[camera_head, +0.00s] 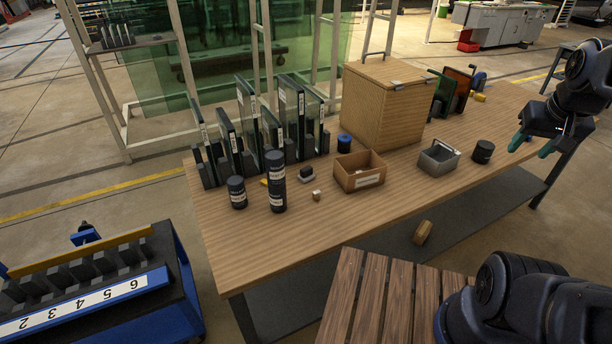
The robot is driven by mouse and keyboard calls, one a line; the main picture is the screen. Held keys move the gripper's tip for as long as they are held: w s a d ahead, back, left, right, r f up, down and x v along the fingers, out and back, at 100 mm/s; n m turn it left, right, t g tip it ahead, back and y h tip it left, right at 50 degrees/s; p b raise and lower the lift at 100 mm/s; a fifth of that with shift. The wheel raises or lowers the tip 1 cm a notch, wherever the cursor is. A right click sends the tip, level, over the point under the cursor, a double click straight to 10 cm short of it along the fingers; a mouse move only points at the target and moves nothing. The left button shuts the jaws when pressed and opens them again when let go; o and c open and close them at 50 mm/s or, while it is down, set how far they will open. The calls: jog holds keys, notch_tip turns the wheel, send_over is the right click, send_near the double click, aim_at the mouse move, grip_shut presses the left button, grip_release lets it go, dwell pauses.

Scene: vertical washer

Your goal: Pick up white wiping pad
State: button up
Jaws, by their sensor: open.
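I cannot pick out the white wiping pad with certainty. A small dark block with a pale grey-white lower part (306,175) lies on the wooden table, left of the open brown box. Something whitish also shows at the rim of the grey bin (440,160), too small to tell apart. My gripper (533,146) is at the upper right, with its teal fingers apart and nothing visible between them. It is in the air by the table's right end, right of the black cylinder (483,152) and well away from the small block.
The front strip is clear. A blue cart (180,290) stands lower left.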

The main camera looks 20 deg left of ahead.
jog(key=w+a+r+m+g+y, duration=0.1)
jog(key=w+a+m+g, duration=0.1)
jog(key=w+a, duration=1)
jog(key=w+a+f+m, duration=0.2)
jog(key=w+a+f, duration=0.3)
jog(key=w+a, duration=0.65)
jog(key=m+g+h, duration=0.1)
jog(key=m+g, duration=0.2)
send_near(306, 168)
jog(key=shift+s, duration=0.25)
jog(key=shift+d+f, duration=0.1)
jog(key=shift+f, duration=5.1)
jog(key=c, duration=1.1)
